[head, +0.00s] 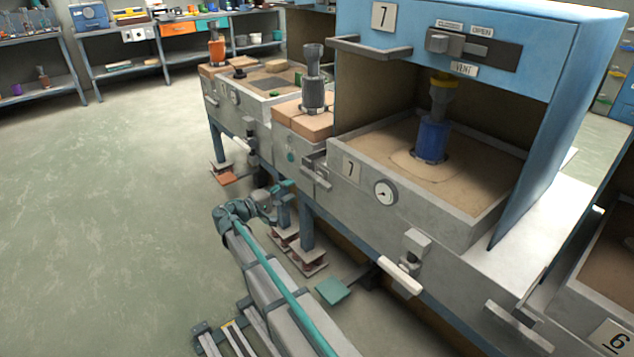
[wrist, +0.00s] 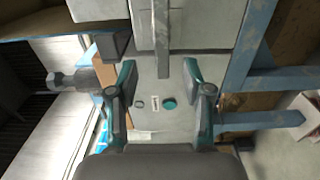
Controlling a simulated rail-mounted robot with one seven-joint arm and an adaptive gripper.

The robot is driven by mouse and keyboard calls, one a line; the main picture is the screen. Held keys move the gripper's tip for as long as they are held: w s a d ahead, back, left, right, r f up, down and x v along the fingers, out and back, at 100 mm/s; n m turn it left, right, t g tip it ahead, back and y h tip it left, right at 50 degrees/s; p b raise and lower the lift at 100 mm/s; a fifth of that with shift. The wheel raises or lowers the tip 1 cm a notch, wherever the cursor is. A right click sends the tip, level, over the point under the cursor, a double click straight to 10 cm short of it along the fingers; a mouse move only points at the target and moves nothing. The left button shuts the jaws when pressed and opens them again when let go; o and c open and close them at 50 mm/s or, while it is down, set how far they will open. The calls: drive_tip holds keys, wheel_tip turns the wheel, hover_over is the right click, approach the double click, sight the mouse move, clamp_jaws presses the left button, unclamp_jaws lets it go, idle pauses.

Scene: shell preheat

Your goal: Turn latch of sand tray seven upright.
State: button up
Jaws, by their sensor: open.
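Sand tray seven (head: 350,195), a grey box of sand with a "7" plate and a gauge, stands under a blue hood. On its front is a latch (head: 400,275) with a white grip, under a small grey bracket; it slants down to the right, not upright. My gripper (head: 287,192) is low in front of the bench, left of the latch and apart from it. In the wrist view my gripper (wrist: 158,75) is open with nothing held between its fingers. The latch's white grip cannot be made out in the wrist view.
A grey bar handle (head: 315,172) sticks out of the tray's front left; a grey bar (wrist: 162,40) shows ahead of my fingers. A panel with a teal button (wrist: 169,103) lies beyond them. A blue shell (head: 432,140) stands in the sand. The floor (head: 110,200) at left is clear.

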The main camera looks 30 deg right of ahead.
sight(313, 180)
drive_tip(key=b+x, duration=0.2)
drive_tip(key=x, duration=0.8)
drive_tip(key=shift+f, duration=0.1)
drive_tip(key=shift+c, duration=0.3)
clamp_jaws()
